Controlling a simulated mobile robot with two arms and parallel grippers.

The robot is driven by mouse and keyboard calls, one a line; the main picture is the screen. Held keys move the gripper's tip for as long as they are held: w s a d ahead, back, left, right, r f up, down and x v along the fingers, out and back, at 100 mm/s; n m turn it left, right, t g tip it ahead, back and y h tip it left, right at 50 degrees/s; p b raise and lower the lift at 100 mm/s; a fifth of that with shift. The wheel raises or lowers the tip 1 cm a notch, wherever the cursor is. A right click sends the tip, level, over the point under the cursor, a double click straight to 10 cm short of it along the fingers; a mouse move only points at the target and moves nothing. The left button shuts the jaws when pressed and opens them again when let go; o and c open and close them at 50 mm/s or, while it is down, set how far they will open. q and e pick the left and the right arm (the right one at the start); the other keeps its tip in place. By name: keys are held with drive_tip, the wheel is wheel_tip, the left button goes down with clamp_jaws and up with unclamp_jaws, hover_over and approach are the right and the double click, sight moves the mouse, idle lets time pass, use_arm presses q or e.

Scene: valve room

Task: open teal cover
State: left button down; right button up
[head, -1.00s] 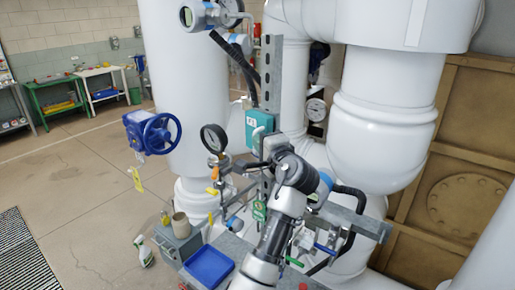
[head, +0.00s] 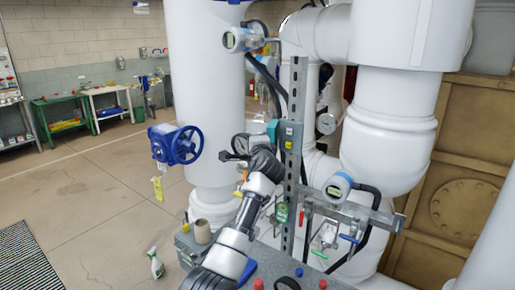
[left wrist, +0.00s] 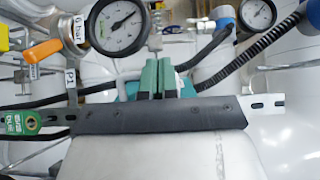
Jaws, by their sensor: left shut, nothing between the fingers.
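The teal cover (head: 272,130) is on a small box on the upright metal strut, and its left part is partly behind my left arm in the head view. In the left wrist view a strip of teal (left wrist: 188,88) shows behind the fingers of my left gripper (left wrist: 158,68). These green-tipped fingers are shut together and empty, in front of the teal box. Whether they touch it, I cannot tell. My wrist covers the fingertips in the head view. The cover looks closed, but its edge is largely hidden. My right gripper is in neither view.
A pressure gauge (left wrist: 118,25) with an orange-handled valve (left wrist: 42,50) is close beside the fingers. The perforated strut (head: 294,150) and dark hoses crowd the box. A blue handwheel (head: 175,145) is left. White pipes stand behind; open floor lies left.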

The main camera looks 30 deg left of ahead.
use_arm(q)
drive_tip(key=shift+w+a, duration=0.3)
drive_tip(key=shift+a, duration=0.35)
drive_tip(key=shift+w+a, duration=0.25)
drive_tip(key=shift+a, duration=0.4)
drive_tip(key=shift+f, duration=0.1)
